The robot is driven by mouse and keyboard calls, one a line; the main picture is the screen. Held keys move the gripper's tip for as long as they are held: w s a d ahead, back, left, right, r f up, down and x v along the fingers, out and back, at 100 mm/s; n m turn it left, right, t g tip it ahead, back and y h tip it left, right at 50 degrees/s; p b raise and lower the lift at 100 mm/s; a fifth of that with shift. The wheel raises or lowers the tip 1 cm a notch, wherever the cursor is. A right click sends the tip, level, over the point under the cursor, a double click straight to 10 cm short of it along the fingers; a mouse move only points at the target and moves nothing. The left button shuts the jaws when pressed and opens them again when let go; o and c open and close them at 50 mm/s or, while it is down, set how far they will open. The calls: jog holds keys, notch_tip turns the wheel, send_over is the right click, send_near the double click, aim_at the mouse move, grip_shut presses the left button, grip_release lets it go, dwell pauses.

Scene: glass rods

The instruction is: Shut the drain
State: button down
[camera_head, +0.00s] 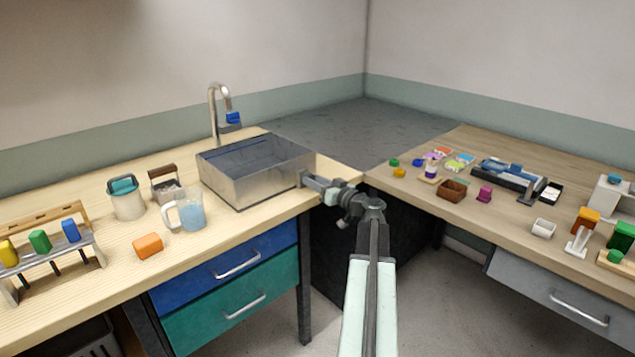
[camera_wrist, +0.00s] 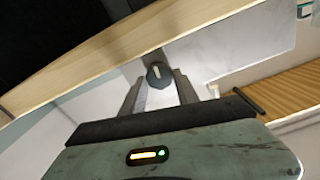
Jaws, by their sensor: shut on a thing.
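The metal sink (camera_head: 245,182) stands on the left wooden worktop, with an open top. My gripper (camera_head: 304,178) reaches its right-hand wall from the right. In the wrist view my gripper (camera_wrist: 158,80) has its two fingers on either side of a small round dark grey knob (camera_wrist: 158,73) with a pale bar across its face. The fingers are shut on this knob, which sits on the sink's grey outer wall. In the head view the knob is hidden by my gripper. The drain opening inside the sink cannot be made out.
A tap (camera_head: 216,108) with a blue part stands behind the sink. A jug of blue liquid (camera_head: 190,212), an orange block (camera_head: 148,246) and a rack of coloured blocks (camera_head: 42,250) stand to the left. The right worktop (camera_head: 480,215) holds several small items. A gap separates the worktops.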

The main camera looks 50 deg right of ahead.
jog(key=shift+f+m, duration=0.1)
jog(key=shift+m, duration=0.3)
jog(key=m, duration=0.2)
jog(key=shift+m, duration=0.4)
jog(key=m, duration=1)
jog(key=shift+a+f+m, duration=0.1)
jog(key=shift+m, duration=2)
jog(key=c, duration=0.9)
grip_release()
